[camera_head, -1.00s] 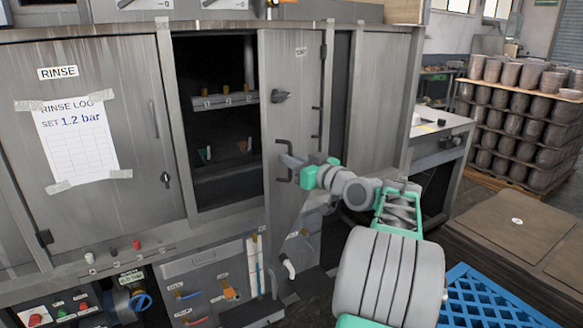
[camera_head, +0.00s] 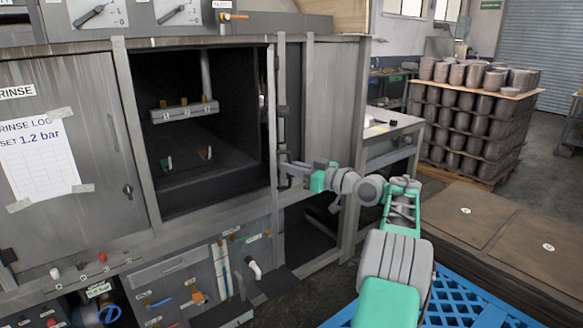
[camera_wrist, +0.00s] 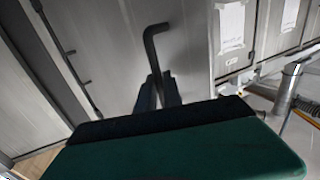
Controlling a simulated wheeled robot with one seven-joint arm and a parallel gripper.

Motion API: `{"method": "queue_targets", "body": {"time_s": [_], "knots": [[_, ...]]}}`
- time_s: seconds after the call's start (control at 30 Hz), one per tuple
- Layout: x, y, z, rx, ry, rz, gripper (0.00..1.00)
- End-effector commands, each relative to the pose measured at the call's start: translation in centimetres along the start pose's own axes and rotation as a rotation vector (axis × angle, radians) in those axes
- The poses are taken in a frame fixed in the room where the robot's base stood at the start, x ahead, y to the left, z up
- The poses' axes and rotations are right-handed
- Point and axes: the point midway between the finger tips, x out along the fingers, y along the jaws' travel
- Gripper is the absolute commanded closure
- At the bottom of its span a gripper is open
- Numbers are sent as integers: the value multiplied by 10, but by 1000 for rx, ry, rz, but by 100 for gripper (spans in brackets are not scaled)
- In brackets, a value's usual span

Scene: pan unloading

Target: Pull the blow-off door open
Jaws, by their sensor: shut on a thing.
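The blow-off door (camera_head: 290,70) is a grey metal panel, swung wide open and seen nearly edge-on at the right side of the dark cabinet opening (camera_head: 215,115). Its face (camera_wrist: 115,55) fills the left of the wrist view. A dark bar handle (camera_wrist: 152,48) stands out from the door, its bent end rising above the fingers. My gripper (camera_head: 284,172) is shut on this handle; the fingers also show in the wrist view (camera_wrist: 157,92). The grip itself is partly hidden by the green-covered wrist part.
Inside the opening, a nozzle bar (camera_head: 184,111) hangs above a dark floor. The rinse door (camera_head: 65,160) at the left is closed. A blue pallet (camera_head: 470,300) lies low at the right, near my arm.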

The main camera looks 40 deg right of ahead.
Motion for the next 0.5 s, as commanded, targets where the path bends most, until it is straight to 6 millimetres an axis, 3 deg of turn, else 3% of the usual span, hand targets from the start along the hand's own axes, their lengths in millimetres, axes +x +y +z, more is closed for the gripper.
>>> {"method": "queue_targets", "body": {"time_s": [0.27, 0.3, 0.5], "knots": [[4, -3, -1, -1, 1, -7, 100], [4, -3, -1, -1, 1, -6, 88], [3, -2, -1, -1, 1, -4, 71]]}}
